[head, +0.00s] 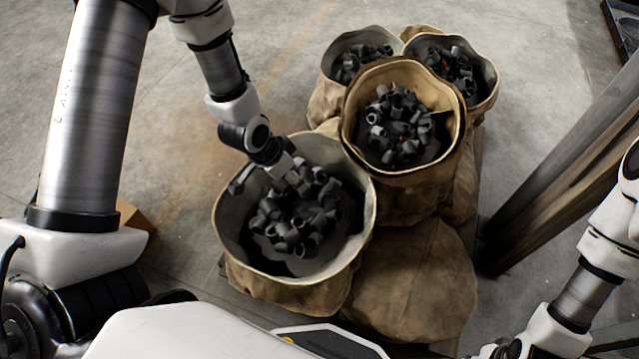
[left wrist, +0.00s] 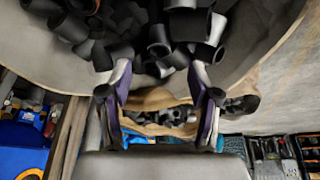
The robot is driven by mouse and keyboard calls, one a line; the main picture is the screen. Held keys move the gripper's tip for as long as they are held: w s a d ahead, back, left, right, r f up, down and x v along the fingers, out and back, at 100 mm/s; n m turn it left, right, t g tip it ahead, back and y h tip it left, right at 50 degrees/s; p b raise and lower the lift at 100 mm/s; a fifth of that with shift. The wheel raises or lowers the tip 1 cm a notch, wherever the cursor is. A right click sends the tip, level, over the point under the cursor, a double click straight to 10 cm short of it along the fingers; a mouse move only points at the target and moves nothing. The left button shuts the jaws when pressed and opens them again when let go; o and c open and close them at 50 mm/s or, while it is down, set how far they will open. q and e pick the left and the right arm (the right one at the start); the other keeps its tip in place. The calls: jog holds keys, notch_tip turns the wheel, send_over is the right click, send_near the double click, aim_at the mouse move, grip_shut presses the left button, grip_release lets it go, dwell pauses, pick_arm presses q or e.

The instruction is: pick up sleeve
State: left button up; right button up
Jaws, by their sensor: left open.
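Dark grey pipe sleeves lie in a loose heap (head: 297,215) inside the nearest open sack (head: 365,215). My left gripper (head: 266,174) reaches down over the far left part of this sack, beside the heap. In the left wrist view my left gripper (left wrist: 161,70) has its two fingers apart, with sleeves (left wrist: 158,38) just beyond the tips. No sleeve is clearly held between the fingers. Whether a fingertip touches a sleeve cannot be told. My right arm enters at the lower right of the head view; its fingers are outside the picture.
Another tall sack (head: 352,135) with sleeves stands behind, and two more sacks (head: 325,88) (head: 492,75) are farther back. A folded brown sack (head: 415,285) lies to the right of the near one. A dark post (head: 560,185) stands at the right. Concrete floor at the left is mostly free.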

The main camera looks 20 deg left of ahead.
pick_arm(q)
jog(key=shift+w+f, duration=0.3)
jog(key=shift+f, duration=0.05)
jog(key=shift+d+f, duration=0.15)
jog(key=shift+f, duration=0.15)
jog(key=b+x, duration=0.1)
jog(key=x, duration=0.4)
jog(key=shift+w+d+f+b, duration=0.15)
jog(key=shift+d+f+b, duration=0.1)
jog(key=shift+f+b, duration=0.1)
pick_arm(e)
notch_tip(320, 180, down, 2)
jog(key=shift+d+f, duration=0.1)
jog(key=shift+f, duration=0.05)
pick_arm(q)
grip_shut()
